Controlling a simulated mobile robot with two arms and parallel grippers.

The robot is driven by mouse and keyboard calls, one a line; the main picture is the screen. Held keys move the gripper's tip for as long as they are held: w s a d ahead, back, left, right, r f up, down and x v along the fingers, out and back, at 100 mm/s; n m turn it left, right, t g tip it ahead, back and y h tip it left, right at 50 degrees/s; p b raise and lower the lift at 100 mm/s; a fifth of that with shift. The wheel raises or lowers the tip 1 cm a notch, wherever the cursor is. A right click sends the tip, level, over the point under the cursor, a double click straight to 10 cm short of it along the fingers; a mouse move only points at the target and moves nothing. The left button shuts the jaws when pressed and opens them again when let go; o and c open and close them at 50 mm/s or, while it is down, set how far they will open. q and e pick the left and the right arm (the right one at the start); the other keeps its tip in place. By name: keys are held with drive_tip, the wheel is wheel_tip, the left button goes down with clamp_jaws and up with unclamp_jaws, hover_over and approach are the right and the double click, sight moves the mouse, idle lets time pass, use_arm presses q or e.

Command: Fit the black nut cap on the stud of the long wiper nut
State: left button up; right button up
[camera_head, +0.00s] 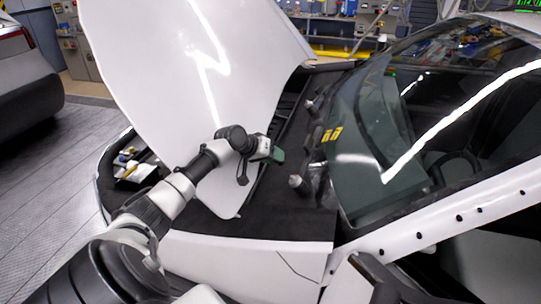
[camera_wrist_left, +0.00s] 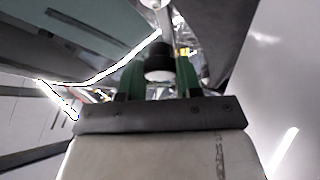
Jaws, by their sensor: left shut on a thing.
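My left gripper (camera_head: 277,154) is over the cowl, beside the raised white hood. In the left wrist view its two green fingers (camera_wrist_left: 158,72) are shut on a short black cylinder, which looks like the black nut cap (camera_wrist_left: 158,66). A pale rod-like part (camera_wrist_left: 161,22) lies just past the cap in that view; I cannot tell whether they touch. The cap cannot be made out in the head view. A short grey upright part (camera_head: 296,181) stands on the cowl below and right of the gripper; I cannot tell if it is the stud. My right gripper is not in view.
The raised white hood (camera_head: 190,70) is close on the left of the gripper. The windshield (camera_head: 375,140) slopes up on the right. A small tray of parts (camera_head: 133,172) sits at the car's front left. The black cowl surface (camera_head: 285,215) in front is clear.

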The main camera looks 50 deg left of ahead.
use_arm(q)
drive_tip(key=shift+w+d+f, duration=0.1)
drive_tip(key=shift+d+f, duration=0.15)
drive_tip(key=shift+f, duration=0.15)
drive_tip(key=shift+d+f+b, duration=0.25)
drive_tip(key=shift+b, duration=0.05)
drive_tip(key=shift+w+d+f+b, duration=0.25)
drive_tip(key=shift+w+d+f, duration=0.05)
drive_tip(key=shift+f, duration=0.3)
drive_tip(key=shift+w+d+f+b, duration=0.25)
drive_tip(key=shift+d+f, duration=0.05)
drive_tip(key=shift+f, duration=0.25)
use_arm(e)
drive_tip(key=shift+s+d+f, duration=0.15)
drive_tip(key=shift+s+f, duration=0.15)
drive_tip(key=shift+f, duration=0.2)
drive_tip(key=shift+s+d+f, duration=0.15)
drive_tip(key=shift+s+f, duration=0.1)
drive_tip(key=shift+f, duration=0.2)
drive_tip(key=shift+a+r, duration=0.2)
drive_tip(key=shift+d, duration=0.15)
use_arm(q)
drive_tip(key=shift+w+d+f+b, duration=0.2)
drive_tip(key=shift+d+f, duration=0.1)
drive_tip(key=shift+f, duration=0.2)
drive_tip(key=shift+w+d+f+b, duration=0.15)
drive_tip(key=shift+d+f, duration=0.1)
drive_tip(key=shift+f, duration=0.25)
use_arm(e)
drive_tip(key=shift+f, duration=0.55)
